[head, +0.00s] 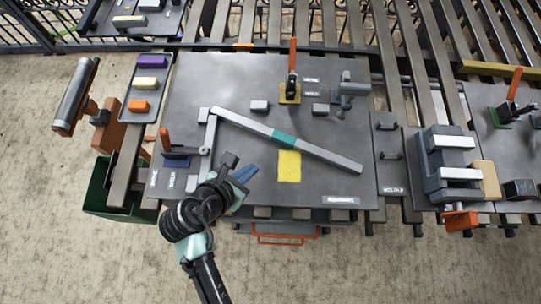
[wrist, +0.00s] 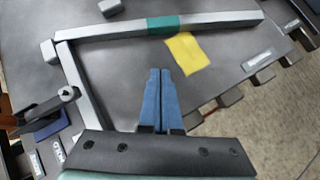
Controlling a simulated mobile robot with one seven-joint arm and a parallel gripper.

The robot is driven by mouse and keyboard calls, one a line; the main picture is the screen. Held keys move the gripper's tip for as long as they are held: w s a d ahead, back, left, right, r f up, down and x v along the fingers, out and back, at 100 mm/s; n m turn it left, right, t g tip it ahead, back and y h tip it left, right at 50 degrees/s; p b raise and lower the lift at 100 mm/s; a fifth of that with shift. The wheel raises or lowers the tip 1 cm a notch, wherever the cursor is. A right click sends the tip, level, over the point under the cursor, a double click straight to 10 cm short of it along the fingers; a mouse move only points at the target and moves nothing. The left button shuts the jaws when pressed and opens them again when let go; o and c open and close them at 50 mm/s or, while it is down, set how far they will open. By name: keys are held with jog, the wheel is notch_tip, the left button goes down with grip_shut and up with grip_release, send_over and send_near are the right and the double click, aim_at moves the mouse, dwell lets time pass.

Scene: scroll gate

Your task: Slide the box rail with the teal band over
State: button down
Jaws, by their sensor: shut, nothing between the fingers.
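The box rail (head: 325,155) is a long grey bar with a teal band (head: 284,139) around its middle. It lies slanted across the dark metal table, from upper left to lower right, and in the wrist view the rail (wrist: 220,18) crosses the top with its teal band (wrist: 162,24). A shorter grey bar (head: 208,143) meets its left end at a corner. My gripper (head: 246,174) has blue fingers, shut and empty. In the wrist view my gripper (wrist: 160,72) points at the rail near the band, apart from it in the picture.
A yellow patch (head: 289,167) lies beside the rail, on the near side of the band. An orange-handled clamp (head: 291,85) stands behind the rail, and another clamp (head: 170,150) stands left. Small grey blocks (head: 260,106) sit behind the rail. A grey vise (head: 450,165) is at right.

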aim_at(280, 140)
jog(key=shift+n, duration=0.4)
jog(key=x, duration=0.9)
jog(key=shift+w, duration=0.1)
jog(key=w, duration=0.1)
jog(key=w+d, duration=0.1)
jog(key=w, duration=0.1)
jog(key=shift+d+f, duration=0.2)
jog(key=shift+d, duration=0.1)
jog(key=shift+w+d+f+p, duration=0.1)
jog(key=shift+w+d+p, duration=0.2)
jog(key=shift+w, duration=0.15)
jog(key=shift+w+d+p, duration=0.3)
jog(key=shift+w+d, duration=0.15)
jog(key=shift+w, duration=0.45)
